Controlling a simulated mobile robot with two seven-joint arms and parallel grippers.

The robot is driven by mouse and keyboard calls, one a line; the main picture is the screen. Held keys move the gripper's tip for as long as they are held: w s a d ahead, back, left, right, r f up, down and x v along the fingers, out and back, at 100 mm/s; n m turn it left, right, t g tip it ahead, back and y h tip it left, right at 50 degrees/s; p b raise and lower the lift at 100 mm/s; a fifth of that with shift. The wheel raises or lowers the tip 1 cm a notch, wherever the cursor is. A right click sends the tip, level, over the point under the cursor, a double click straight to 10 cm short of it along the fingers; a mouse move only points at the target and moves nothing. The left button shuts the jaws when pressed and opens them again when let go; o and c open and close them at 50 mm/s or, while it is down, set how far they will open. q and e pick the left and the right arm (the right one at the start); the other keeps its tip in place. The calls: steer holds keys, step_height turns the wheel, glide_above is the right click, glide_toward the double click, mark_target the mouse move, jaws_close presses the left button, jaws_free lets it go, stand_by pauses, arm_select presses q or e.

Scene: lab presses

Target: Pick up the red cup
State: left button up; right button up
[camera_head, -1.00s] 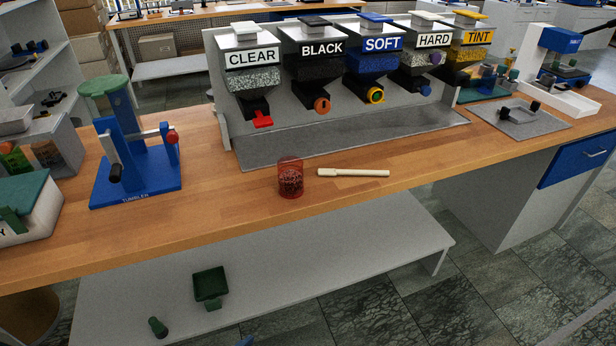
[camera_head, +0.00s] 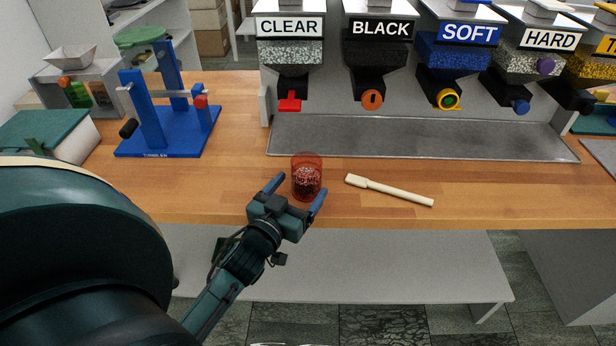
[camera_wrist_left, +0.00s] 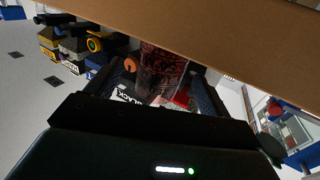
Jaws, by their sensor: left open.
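The red cup (camera_head: 307,178) is a translucent red cylinder with dark speckled contents, upright on the wooden bench near its front edge. My left gripper (camera_head: 296,192) is open, with one blue finger to the left of the cup and the other at its lower right. In the left wrist view the cup (camera_wrist_left: 161,70) shows between the two fingers (camera_wrist_left: 155,88), and the jaws are not closed on it. Whether a finger touches the cup, I cannot tell. My right gripper is not in view.
A pale wooden stick (camera_head: 390,191) lies right of the cup. A grey tray (camera_head: 430,143) lies behind it under the labelled dispensers (camera_head: 291,60). A blue tumbler stand (camera_head: 168,128) is at the left. The bench (camera_head: 500,200) is clear at front right.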

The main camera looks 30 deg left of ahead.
mark_target(313, 167)
arm_select(q)
steer(key=w, duration=0.4)
steer(key=w+a+p, duration=0.1)
steer(key=w, duration=0.1)
steer(key=shift+w+r, duration=0.2)
steer(key=shift+r, duration=0.15)
steer(key=c, duration=1.1)
